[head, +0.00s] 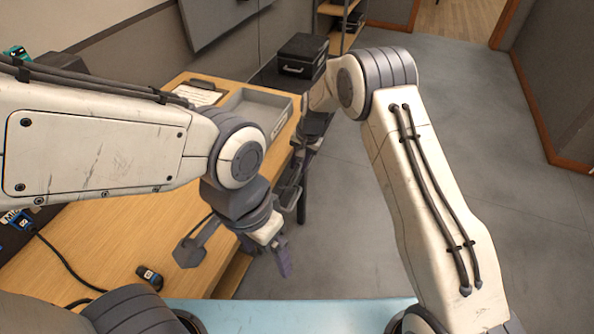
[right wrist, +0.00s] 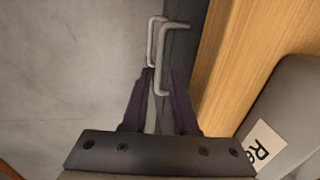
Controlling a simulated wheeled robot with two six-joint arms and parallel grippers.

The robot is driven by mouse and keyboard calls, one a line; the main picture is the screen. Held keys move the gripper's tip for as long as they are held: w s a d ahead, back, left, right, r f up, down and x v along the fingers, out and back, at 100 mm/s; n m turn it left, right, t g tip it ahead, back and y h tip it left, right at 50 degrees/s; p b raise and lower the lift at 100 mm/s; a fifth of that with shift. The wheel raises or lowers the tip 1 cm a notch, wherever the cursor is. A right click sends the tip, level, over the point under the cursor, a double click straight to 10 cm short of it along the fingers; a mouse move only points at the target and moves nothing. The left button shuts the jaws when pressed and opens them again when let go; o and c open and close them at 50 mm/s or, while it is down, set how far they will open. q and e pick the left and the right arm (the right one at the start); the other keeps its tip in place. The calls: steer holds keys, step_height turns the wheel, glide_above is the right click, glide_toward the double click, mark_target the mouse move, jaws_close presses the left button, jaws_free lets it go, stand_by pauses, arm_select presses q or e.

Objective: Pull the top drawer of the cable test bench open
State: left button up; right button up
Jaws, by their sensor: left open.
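The cable test bench (head: 110,250) has a light wood top, and its edge also shows in the right wrist view (right wrist: 232,60). On its dark front, seen from above, are two bent metal handles, a nearer one (right wrist: 161,60) and a farther one (right wrist: 151,40). My right gripper (right wrist: 161,75) is open, with its purple fingers on either side of the nearer handle's lower end. In the head view it is partly hidden beside the bench edge. My left gripper (head: 280,256) is open and empty, low near the bench's front edge. The drawer fronts are mostly hidden.
A grey tray (head: 262,100) with a white label stands on the bench, beside a clipboard (head: 198,92). A small dark device (head: 149,277) lies nearer. A black case (head: 302,55) is at the back. The grey floor (head: 500,150) to the right is clear.

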mark_target(296, 175)
steer(key=shift+w+a+f, duration=0.1)
steer(key=shift+a+f, duration=0.05)
steer(key=shift+f, duration=0.7)
steer(key=shift+w+a+f, duration=0.1)
steer(key=shift+a+f, duration=0.05)
steer(key=shift+f, duration=0.65)
jaws_close()
